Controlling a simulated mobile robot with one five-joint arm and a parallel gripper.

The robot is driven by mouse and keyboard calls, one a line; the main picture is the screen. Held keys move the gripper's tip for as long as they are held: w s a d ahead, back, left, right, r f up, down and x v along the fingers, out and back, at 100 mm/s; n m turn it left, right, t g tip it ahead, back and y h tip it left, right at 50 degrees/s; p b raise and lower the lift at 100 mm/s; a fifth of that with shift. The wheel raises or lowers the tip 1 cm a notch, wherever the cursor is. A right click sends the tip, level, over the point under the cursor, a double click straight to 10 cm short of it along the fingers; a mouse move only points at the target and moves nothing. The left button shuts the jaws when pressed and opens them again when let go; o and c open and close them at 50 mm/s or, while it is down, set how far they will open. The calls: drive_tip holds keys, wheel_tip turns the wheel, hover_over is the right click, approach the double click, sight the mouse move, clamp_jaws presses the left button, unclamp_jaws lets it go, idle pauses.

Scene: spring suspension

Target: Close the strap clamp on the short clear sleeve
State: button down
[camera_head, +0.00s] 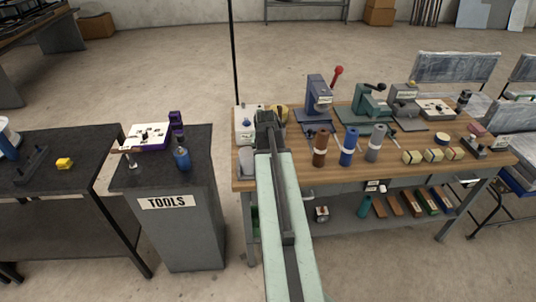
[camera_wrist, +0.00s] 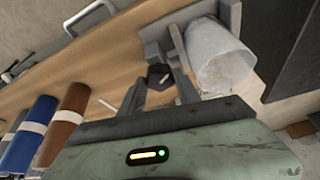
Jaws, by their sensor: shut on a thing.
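The short clear sleeve (camera_wrist: 218,58) is a whitish, see-through cylinder lying at the right in the wrist view. In the head view the sleeve (camera_head: 246,160) shows at the left end of the bench. A grey clamp bracket (camera_wrist: 172,38) stands against the sleeve's side in the wrist view. My gripper (camera_wrist: 162,82) is beside the sleeve, its fingers shut on a small dark knob-like part (camera_wrist: 158,74). Whether this part belongs to the clamp's strap or lever is hard to tell. In the head view my arm hides most of the clamp.
Brown (camera_head: 320,148), blue (camera_head: 349,147) and grey (camera_head: 376,143) rolls stand to the right of my arm on the wooden bench (camera_head: 430,183). Presses stand behind them. A white container (camera_head: 247,126) is at the bench's back left. A grey tools cabinet (camera_head: 178,230) stands left, across a floor gap.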

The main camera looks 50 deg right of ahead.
drive_tip(key=shift+a, duration=0.1)
drive_tip(key=c, duration=0.9)
unclamp_jaws()
drive_tip(key=shift+o, duration=0.2)
drive_tip(key=p+v, duration=0.7)
drive_tip(key=shift+r, duration=0.35)
drive_tip(key=shift+s+a, duration=0.1)
